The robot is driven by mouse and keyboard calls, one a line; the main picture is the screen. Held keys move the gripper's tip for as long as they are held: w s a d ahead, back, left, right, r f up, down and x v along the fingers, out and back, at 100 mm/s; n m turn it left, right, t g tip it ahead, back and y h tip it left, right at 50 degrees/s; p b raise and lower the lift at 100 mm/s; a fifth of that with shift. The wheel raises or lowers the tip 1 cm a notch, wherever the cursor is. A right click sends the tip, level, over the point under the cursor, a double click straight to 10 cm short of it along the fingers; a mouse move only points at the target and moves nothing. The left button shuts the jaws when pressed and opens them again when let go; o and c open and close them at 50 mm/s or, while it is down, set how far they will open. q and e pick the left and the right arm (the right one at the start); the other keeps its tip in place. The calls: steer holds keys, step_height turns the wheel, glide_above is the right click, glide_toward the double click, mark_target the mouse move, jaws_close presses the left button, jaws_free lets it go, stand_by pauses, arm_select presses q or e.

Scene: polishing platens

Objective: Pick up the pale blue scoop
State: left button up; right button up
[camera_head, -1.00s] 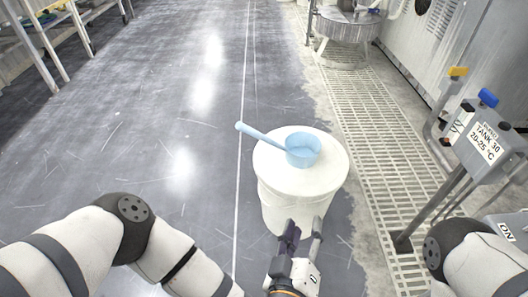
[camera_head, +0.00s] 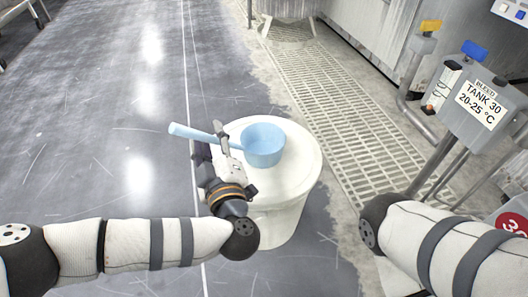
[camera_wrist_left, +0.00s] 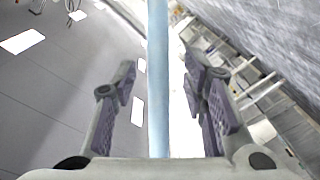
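The pale blue scoop (camera_head: 263,146) sits on the white lid of a bucket, its cup near the lid's middle. Its handle (camera_head: 190,132) points left and sticks out past the lid's edge. My left gripper (camera_head: 211,146) is at the handle, close to the cup. In the left wrist view the handle (camera_wrist_left: 157,100) runs between the two spread fingers, with a gap visible on each side. The left gripper is open. My right arm shows at the right, but its gripper is out of view.
The white bucket (camera_head: 275,215) stands on the grey floor (camera_head: 90,130). A floor grating (camera_head: 330,120) lies to its right. A grey post box with a "TANK 30" label (camera_head: 481,104) stands at the right. The floor left of the bucket is clear.

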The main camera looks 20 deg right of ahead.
arm_select(q)
steer(key=shift+w, duration=0.2)
jaws_close()
steer(key=shift+r, duration=0.1)
